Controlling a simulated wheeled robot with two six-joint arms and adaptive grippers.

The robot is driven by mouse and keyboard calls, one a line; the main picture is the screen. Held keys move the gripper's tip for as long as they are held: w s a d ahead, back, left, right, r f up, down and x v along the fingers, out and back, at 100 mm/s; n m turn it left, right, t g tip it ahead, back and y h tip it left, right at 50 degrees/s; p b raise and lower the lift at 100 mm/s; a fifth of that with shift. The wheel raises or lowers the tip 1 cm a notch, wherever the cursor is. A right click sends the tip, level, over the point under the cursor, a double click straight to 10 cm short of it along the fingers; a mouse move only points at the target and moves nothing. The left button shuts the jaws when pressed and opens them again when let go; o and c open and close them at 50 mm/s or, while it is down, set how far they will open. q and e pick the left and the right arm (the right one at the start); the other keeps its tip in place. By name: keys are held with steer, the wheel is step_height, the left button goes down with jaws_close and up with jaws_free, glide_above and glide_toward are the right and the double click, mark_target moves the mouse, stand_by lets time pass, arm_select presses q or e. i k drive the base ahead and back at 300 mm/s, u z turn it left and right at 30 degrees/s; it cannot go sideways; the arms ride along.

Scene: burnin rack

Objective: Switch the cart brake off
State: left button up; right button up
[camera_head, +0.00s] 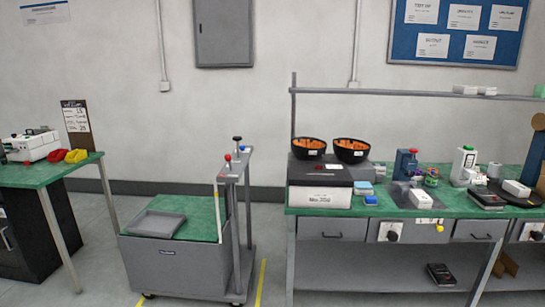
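A grey cart (170,268) with a green top (200,212) stands on the floor, left of the middle. Its upright handle frame (246,205) is on its right side. On that frame are a black-topped knob or lever (237,140) and a smaller red knob (228,158). I cannot tell which of these is the brake, or its setting. A shallow grey tray (157,223) lies on the cart's top. Neither of my grippers is in view.
A green-topped workbench (450,208) with bowls, bottles and boxes stands right of the cart. A smaller green table (60,172) with a white device stands left. Yellow floor lines (261,283) run beside the cart. Floor between cart and left table is clear.

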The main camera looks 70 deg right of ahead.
mark_target(227, 157)
steer(key=z, duration=1.45)
steer(key=k, duration=0.65)
steer(key=z, duration=0.15)
steer(key=i, duration=0.7)
steer(key=z, duration=0.9)
steer(key=i, duration=1.05)
steer(key=u, duration=0.95)
steer(key=i, duration=0.85)
steer(key=u, duration=0.9)
